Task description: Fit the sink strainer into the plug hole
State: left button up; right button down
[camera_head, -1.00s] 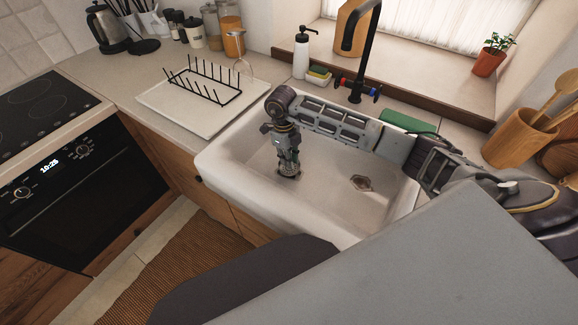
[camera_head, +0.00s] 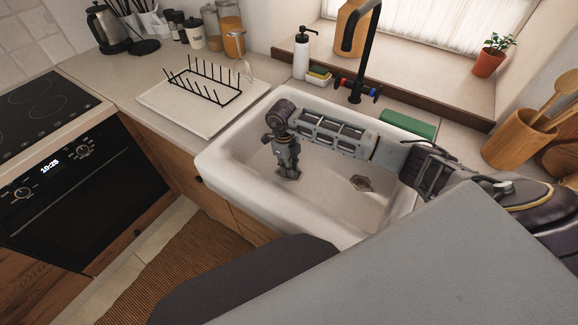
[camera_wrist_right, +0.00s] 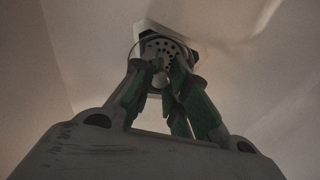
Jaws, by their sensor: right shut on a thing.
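My right gripper (camera_head: 288,173) points down into the white sink (camera_head: 330,212), left of its middle. In the right wrist view my right gripper (camera_wrist_right: 166,82) is shut on the central knob of the sink strainer (camera_wrist_right: 159,46), a round metal disc with small holes. A dark patch with a pale angular edge shows just behind the strainer. It may be the plug hole, but I cannot tell whether the strainer sits in it. In the head view the gripper hides most of the strainer and the spot below it. My left gripper is not in view.
A small brownish thing (camera_head: 361,184) lies on the sink floor to the right of the gripper. The black tap (camera_head: 358,60) stands behind the sink, with a green sponge (camera_head: 407,125) at the back rim. A dish rack (camera_head: 205,84) stands on the left counter.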

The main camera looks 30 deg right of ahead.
jog(key=shift+f, duration=0.1)
jog(key=c, duration=1.4)
grip_release()
jog(key=shift+w+a+r+b, duration=0.1)
jog(key=shift+w+r, duration=0.1)
jog(key=shift+r, duration=1.85)
jog(key=shift+w+a+r+b, duration=0.15)
jog(key=shift+w+r, duration=0.1)
jog(key=shift+r, duration=1.75)
jog(key=shift+w+a+r+b, duration=0.1)
jog(key=shift+w+r, duration=0.1)
jog(key=shift+r, duration=1.85)
